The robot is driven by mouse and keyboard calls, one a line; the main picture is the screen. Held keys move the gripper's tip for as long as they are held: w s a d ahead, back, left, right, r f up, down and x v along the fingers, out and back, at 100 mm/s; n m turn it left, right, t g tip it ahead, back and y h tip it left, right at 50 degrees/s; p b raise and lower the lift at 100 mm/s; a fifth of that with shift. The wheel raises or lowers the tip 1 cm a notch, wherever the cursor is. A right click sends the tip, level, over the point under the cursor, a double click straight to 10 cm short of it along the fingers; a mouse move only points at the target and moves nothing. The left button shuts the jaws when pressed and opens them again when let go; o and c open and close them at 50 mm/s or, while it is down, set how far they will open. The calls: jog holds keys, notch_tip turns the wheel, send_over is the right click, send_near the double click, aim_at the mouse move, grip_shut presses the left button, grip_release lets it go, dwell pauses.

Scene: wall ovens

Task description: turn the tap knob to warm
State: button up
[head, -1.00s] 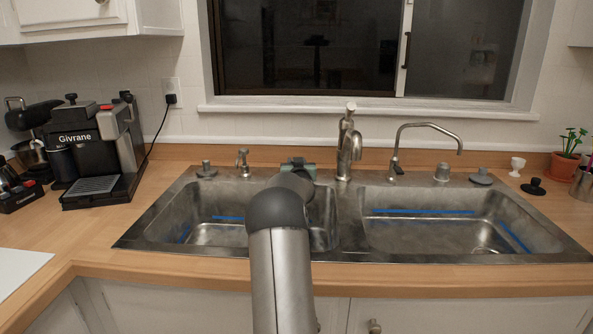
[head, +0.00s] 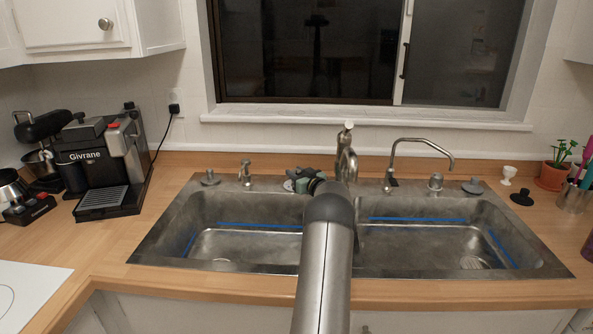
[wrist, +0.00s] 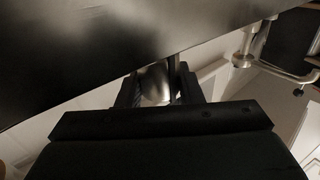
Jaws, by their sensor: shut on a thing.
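The main tap (head: 347,152) is brushed metal and stands behind the sink divider, with its knob (head: 348,126) on top. My arm hides its lower front in the head view. My gripper (head: 306,181) is just left of the tap in the head view, mostly hidden behind my arm. In the wrist view my gripper (wrist: 157,88) has its dark fingers on either side of a rounded, shiny metal part of the tap (wrist: 154,84). The fingers are shut on it. I cannot tell which part of the tap this is.
A thin curved tap (head: 420,146) stands to the right. A soap pump (head: 245,172) stands to the left. The double sink (head: 160,250) is empty. A coffee machine (head: 100,165) stands far left and a potted plant (head: 553,172) far right.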

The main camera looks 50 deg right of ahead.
dwell(0.3)
jog(key=o, duration=1)
jog(key=shift+f+b, duration=0.15)
jog(key=shift+b, duration=0.25)
